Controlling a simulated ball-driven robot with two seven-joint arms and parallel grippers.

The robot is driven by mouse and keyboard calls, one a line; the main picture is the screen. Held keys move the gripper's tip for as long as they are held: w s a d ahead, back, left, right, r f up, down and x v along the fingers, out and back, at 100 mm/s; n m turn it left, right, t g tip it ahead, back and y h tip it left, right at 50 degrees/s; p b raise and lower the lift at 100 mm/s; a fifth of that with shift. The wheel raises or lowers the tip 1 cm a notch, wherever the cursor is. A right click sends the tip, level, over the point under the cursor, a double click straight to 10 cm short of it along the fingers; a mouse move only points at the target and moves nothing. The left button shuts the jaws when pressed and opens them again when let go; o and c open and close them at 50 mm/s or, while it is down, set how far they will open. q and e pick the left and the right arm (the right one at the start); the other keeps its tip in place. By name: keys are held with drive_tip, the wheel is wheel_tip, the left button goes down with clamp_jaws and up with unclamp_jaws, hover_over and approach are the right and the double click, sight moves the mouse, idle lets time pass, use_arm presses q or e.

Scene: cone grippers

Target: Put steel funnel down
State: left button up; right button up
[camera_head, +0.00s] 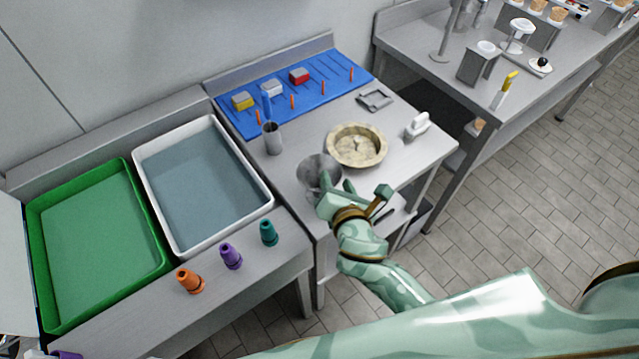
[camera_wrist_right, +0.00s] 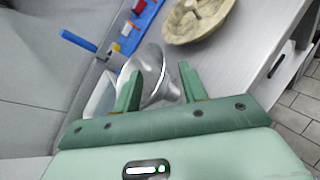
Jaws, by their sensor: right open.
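The steel funnel (camera_head: 313,170) is a shiny grey cone near the front left edge of the middle steel table (camera_head: 395,175). It appears to rest on that table, though its lower part is partly hidden by my gripper. My right gripper (camera_head: 334,192) is open at the funnel's front side. In the right wrist view the funnel (camera_wrist_right: 150,68) shows between and beyond the two spread green fingers (camera_wrist_right: 158,84). I cannot tell whether either finger touches it. My left gripper is not in view.
A stone-coloured bowl (camera_head: 357,145) stands right behind the funnel, and a steel cup (camera_head: 272,138) stands to its left. A blue mat (camera_head: 300,92) with coloured blocks lies behind. Orange, purple and teal cones (camera_head: 231,257) stand left, before a white basin (camera_head: 150,180) and green tray (camera_head: 140,215).

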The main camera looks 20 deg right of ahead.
sight(332, 169)
drive_tip(key=x, duration=0.3)
drive_tip(key=shift+w+f+b, duration=0.15)
drive_tip(key=shift+w+b, duration=0.15)
drive_tip(key=shift+w, duration=0.1)
clamp_jaws()
